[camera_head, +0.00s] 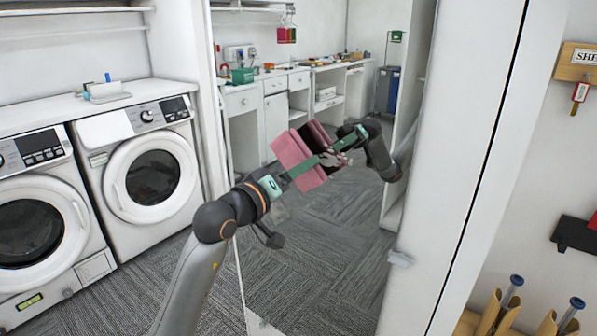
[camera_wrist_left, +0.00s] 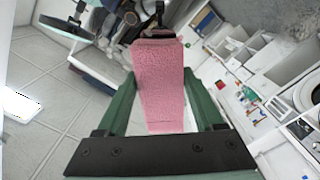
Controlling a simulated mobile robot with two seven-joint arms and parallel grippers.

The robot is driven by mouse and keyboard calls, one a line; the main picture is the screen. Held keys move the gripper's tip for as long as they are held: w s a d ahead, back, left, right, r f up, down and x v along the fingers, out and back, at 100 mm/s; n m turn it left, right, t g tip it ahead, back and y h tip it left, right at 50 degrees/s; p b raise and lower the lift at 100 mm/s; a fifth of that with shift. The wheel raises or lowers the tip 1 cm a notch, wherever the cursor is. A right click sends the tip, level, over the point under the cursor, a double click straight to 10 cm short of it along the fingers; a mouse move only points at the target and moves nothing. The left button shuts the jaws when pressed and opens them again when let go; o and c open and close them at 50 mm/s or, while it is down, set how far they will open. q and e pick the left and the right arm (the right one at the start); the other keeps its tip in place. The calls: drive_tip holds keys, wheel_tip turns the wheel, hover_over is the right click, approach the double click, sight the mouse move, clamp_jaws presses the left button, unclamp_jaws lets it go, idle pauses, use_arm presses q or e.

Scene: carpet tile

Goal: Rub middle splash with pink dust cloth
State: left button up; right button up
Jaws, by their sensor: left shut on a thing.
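The pink dust cloth (camera_head: 297,155) is held in my left gripper (camera_head: 301,168), which is shut on it. In the left wrist view the cloth (camera_wrist_left: 162,85) hangs as a pink block between the green fingers. The cloth is up close to a tall glassy panel (camera_head: 330,235), which looks like a mirror. A dark maroon cloth shape and a second green-fingered gripper beyond it look like their reflection. I cannot tell whether the cloth touches the glass. I cannot make out the middle splash; the cloth and gripper may cover it. My right gripper is not seen.
Two washing machines (camera_head: 152,177) stand at the left under a white counter (camera_head: 60,105). A white upright (camera_head: 450,190) edges the panel at the right. A key rack (camera_head: 577,62) hangs on the right wall. Carpet floor (camera_head: 150,285) lies open below.

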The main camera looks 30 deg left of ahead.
sight(313, 177)
use_arm(q)
drive_tip(key=shift+w, duration=0.95)
drive_tip(key=shift+d, duration=0.15)
drive_tip(key=shift+s+d, duration=0.15)
drive_tip(key=shift+d, duration=0.7)
drive_tip(key=shift+s+d, duration=0.1)
drive_tip(key=shift+d, duration=0.75)
drive_tip(key=shift+d+b, duration=0.3)
drive_tip(key=shift+d, duration=0.1)
drive_tip(key=shift+d+r+p, duration=0.3)
drive_tip(key=shift+d+p, duration=0.65)
drive_tip(key=shift+p, duration=0.25)
drive_tip(key=shift+d+p, duration=0.25)
drive_tip(key=shift+p, duration=0.45)
drive_tip(key=shift+d+f+p, duration=0.15)
drive_tip(key=shift+f+p, duration=0.1)
drive_tip(key=shift+p, duration=0.05)
